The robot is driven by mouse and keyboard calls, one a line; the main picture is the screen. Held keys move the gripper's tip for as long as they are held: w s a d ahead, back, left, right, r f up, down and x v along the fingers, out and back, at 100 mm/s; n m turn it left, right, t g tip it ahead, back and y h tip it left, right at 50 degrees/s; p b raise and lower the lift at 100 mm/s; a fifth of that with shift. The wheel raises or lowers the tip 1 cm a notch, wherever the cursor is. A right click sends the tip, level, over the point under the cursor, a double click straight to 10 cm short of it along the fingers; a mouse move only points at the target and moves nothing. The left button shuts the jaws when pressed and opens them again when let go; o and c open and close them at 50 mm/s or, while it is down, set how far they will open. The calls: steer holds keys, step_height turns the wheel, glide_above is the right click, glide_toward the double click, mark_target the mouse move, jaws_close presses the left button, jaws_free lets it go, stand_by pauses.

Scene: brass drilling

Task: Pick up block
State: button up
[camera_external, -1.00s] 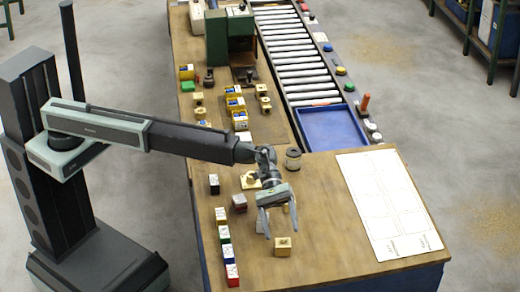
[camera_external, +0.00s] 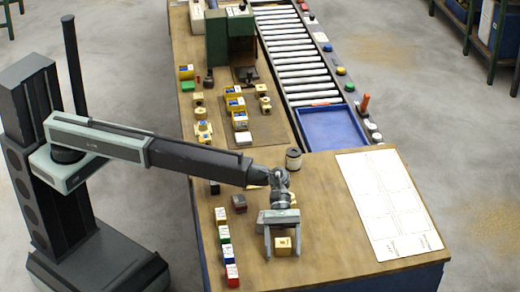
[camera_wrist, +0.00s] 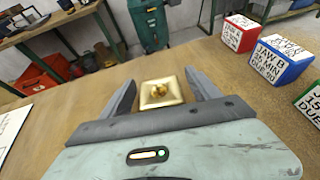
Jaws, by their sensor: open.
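A small brass-coloured block (camera_external: 283,246) with a round feature on its face sits on the wooden table near the front. My gripper (camera_external: 283,251) is over it with the jaws open, one finger on either side of the block. In the wrist view the block (camera_wrist: 161,93) lies between the two finger tips of my gripper (camera_wrist: 160,90), with a gap visible at each side. The block appears to rest on the table; whether a finger touches it is hard to tell.
A white marked sheet (camera_external: 388,205) lies at right. A grey cylinder (camera_external: 293,158) and a blue tray (camera_external: 333,128) are farther back. Table between gripper and sheet is clear.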

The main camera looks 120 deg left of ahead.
steer(key=shift+w+d+f, duration=0.25)
steer(key=shift+w+d, duration=0.05)
steer(key=shift+d, duration=0.05)
steer(key=shift+r, duration=0.1)
jaws_close()
